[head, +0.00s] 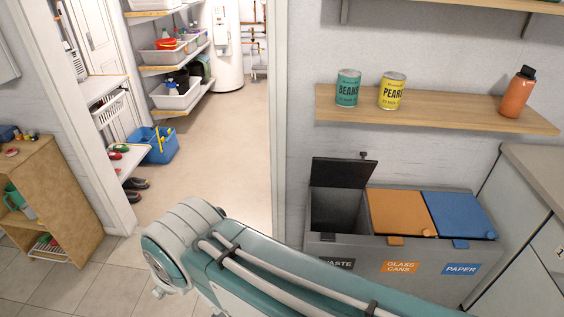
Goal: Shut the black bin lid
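The black bin lid (343,172) stands raised, hinged at the back of the left compartment of a grey sorting bin (400,272). The compartment under it is open and looks empty inside, and its label (337,263) reads WASTE, partly covered by my arm. The orange lid (398,211) in the middle and the blue lid (457,215) on the right lie shut. My arm crosses the lower middle of the view in front of the bin. My gripper cannot be made out in this view.
A wooden shelf (435,113) above the bin holds a beans can (347,88), a pears can (391,91) and an orange bottle (516,93). A grey counter (540,165) stands right of the bin. A doorway and clear floor (225,140) lie to the left.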

